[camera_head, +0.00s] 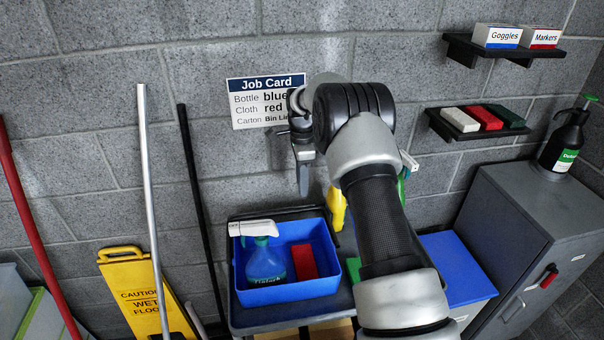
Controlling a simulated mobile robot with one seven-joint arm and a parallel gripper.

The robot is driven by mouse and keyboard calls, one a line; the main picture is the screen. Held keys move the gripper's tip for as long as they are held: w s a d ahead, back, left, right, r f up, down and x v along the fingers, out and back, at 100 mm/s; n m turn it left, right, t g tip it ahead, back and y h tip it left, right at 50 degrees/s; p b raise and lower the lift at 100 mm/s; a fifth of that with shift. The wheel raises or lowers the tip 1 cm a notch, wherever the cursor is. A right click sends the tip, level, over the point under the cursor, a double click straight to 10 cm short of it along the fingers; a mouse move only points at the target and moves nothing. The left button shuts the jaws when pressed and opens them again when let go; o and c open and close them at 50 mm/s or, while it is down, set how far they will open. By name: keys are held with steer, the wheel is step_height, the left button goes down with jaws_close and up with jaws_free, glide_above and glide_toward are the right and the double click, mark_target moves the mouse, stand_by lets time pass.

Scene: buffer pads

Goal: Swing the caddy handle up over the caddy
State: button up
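The blue caddy (290,294) sits on a dark cart top (245,320) at lower middle. Inside it are a spray bottle (265,262) with a white head and teal body, and a red block-like item (303,262). I cannot make out the caddy handle; my arm covers the area just right of the caddy. My gripper (303,185) is above the caddy, near the wall, pointing down and apart from it. Its fingers are small, dark and partly hidden by my arm, so its opening is unclear.
A Job Card (258,112) hangs behind my gripper. A yellow item (337,209) stands behind my arm. A yellow wet-floor sign (135,285) and poles (150,200) stand left. A blue surface (455,268) and grey cabinet (530,230) are right, below wall shelves (475,130).

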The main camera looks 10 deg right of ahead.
steer(key=shift+s+f+b, duration=0.15)
steer(key=shift+f+b, duration=0.15)
steer(key=shift+f, duration=0.25)
steer(key=shift+f+b, duration=2.4)
steer(key=shift+f, duration=1.95)
